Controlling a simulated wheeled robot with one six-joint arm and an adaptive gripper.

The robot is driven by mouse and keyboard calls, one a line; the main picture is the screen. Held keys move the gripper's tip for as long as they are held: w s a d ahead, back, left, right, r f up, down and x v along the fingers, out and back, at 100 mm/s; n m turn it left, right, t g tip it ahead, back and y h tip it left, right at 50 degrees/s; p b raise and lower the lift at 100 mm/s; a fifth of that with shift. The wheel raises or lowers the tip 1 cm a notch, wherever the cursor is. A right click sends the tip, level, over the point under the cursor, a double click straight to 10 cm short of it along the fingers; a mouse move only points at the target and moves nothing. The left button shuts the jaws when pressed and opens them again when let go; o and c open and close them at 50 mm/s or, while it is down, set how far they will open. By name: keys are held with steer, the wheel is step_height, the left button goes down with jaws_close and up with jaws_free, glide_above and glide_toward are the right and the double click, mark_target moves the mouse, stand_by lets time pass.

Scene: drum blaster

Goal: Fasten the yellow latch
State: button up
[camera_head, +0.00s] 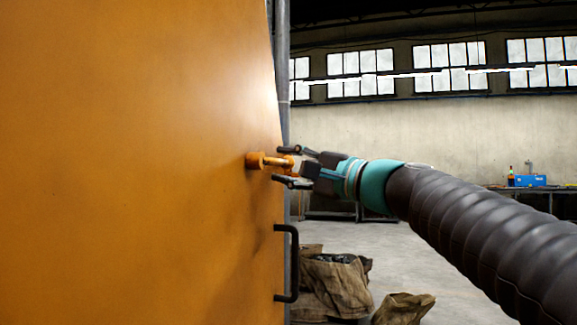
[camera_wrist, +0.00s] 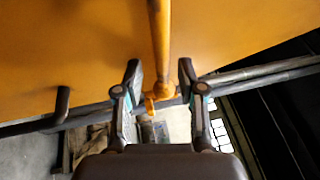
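The yellow latch (camera_head: 268,161) sticks out from the right edge of a large orange panel (camera_head: 140,160) in the head view. In the wrist view the latch (camera_wrist: 160,50) is a yellow rod running down from the top, with a rounded end between my fingers. My gripper (camera_head: 288,166) is at the latch's outer end, fingers above and below it. In the wrist view my gripper (camera_wrist: 160,78) is open, with a gap on both sides of the rod. Whether a finger touches the latch elsewhere cannot be told.
A black handle (camera_head: 288,263) is on the panel below the latch. A grey vertical pole (camera_head: 283,70) stands behind the panel's edge. Brown sacks (camera_head: 335,285) lie on the floor below. A bench with a blue box (camera_head: 530,180) is far right. The floor between is open.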

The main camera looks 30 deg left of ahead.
steer(key=v, duration=1.2)
steer(key=shift+f, duration=0.1)
